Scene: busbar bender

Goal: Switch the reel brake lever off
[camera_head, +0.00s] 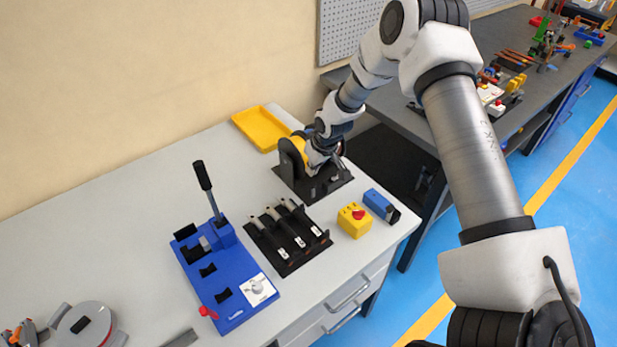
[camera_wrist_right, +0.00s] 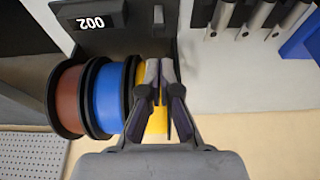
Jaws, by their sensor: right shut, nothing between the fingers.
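The reel stand is a black base (camera_head: 334,181) on the right part of the white table, and its plate, marked 002 (camera_wrist_right: 92,22), shows in the right wrist view. It carries a brown reel (camera_wrist_right: 68,98), a blue reel (camera_wrist_right: 106,97) and a yellow reel (camera_wrist_right: 156,125). A small dark upright piece (camera_wrist_right: 158,17) stands on the plate beyond the fingertips; I cannot tell whether it is the brake lever or how it is set. My right gripper (camera_wrist_right: 161,66) is shut and empty, over the yellow reel's side; in the head view it (camera_head: 316,157) partly hides the stand. My left gripper is not in view.
A yellow button box (camera_head: 354,220) and a blue device (camera_head: 381,206) sit by the table's edge. A yellow tray (camera_head: 263,128) is behind; a blue bender (camera_head: 226,275) stands left.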

